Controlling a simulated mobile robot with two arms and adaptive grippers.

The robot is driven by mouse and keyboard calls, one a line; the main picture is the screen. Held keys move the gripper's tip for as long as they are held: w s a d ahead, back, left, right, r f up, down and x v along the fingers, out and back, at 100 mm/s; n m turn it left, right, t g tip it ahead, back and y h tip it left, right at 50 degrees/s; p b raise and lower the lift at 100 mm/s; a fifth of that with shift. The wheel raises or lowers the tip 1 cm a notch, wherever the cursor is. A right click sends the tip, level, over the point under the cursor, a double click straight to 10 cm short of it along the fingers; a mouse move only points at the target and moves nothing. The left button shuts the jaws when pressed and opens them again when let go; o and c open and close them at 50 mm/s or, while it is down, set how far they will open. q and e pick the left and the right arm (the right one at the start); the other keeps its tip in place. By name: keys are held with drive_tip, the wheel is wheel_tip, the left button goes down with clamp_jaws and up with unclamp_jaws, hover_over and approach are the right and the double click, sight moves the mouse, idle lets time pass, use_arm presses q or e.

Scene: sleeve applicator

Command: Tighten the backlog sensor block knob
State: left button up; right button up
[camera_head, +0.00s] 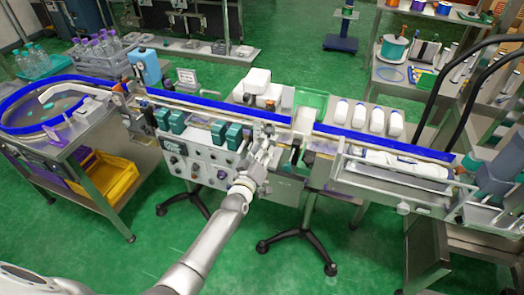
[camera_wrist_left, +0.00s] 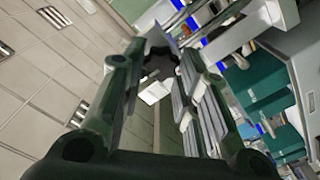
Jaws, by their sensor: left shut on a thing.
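My left arm reaches up from the bottom of the head view to the conveyor machine. My left gripper (camera_head: 267,140) is at the front edge of the conveyor, right of the teal blocks. In the left wrist view, a dark, lobed knob (camera_wrist_left: 160,62) sits between the fingertips of the left gripper (camera_wrist_left: 155,55), which is shut on it. A grey metal bracket edge shows just beyond the knob. In the head view the gripper hides the knob, and the sensor block cannot be made out clearly. My right gripper is not in view.
The conveyor with blue rails (camera_head: 215,108) runs across the machine. Teal blocks (camera_head: 171,121) and a control panel (camera_head: 195,163) lie left of the gripper. White bottles (camera_head: 377,119) stand behind the rail at right. A yellow crate (camera_head: 112,178) sits under the left table. Green floor is open in front.

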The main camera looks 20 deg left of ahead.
use_arm(q)
drive_tip(key=shift+f, duration=0.15)
drive_tip(key=o, duration=1)
drive_tip(key=s, duration=1.2)
drive_tip(key=shift+a, duration=0.15)
